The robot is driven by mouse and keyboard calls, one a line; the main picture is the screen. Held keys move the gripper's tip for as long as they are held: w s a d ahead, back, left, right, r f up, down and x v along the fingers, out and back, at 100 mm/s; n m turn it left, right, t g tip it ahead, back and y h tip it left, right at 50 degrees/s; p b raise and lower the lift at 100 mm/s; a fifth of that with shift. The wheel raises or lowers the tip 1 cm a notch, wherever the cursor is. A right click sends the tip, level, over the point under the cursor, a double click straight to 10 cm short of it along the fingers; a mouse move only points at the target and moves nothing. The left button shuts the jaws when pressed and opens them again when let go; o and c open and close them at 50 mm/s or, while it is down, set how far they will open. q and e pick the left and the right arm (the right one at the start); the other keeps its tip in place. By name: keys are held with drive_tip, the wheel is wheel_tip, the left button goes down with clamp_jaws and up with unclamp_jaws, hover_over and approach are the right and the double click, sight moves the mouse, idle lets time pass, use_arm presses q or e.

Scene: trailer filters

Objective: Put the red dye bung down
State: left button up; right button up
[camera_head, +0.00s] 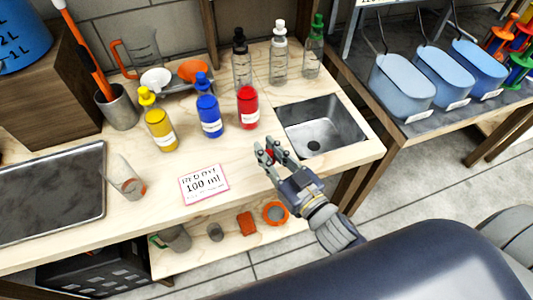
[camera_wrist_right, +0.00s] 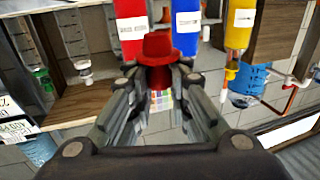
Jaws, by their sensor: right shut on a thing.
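My right gripper (camera_head: 272,152) is over the front of the wooden worktop, left of the sink. It is shut on the red dye bung (camera_wrist_right: 160,48), which shows between its fingertips in the right wrist view. In the head view only a little red of the bung shows between the fingers. The red dye bottle (camera_head: 248,108) stands upright behind the gripper, without a stopper on top. It also shows in the right wrist view (camera_wrist_right: 131,28). The bung appears apart from the bottle. My left gripper is not in view.
The blue bottle (camera_head: 209,112) and yellow bottle (camera_head: 159,128) stand left of the red one. A metal sink (camera_head: 320,128) lies to the right. A "100 ml" card (camera_head: 204,184) and a glass beaker (camera_head: 128,180) are on the left. Bare worktop surrounds the card.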

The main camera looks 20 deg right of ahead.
drive_tip(key=shift+w+f, duration=0.15)
drive_tip(key=shift+w, duration=0.45)
drive_tip(key=shift+f, duration=1.65)
drive_tip(key=shift+f+b, duration=0.2)
drive_tip(key=shift+b, duration=0.15)
drive_tip(key=o, duration=0.7)
drive_tip(key=shift+o, duration=0.2)
drive_tip(key=shift+s+r, duration=0.1)
drive_tip(key=shift+r, duration=0.1)
drive_tip(key=shift+s+d+f, duration=0.1)
drive_tip(key=shift+s+f, duration=0.05)
drive_tip(key=shift+s, duration=0.2)
drive_tip(key=b+v, duration=0.1)
drive_tip(key=v, duration=1)
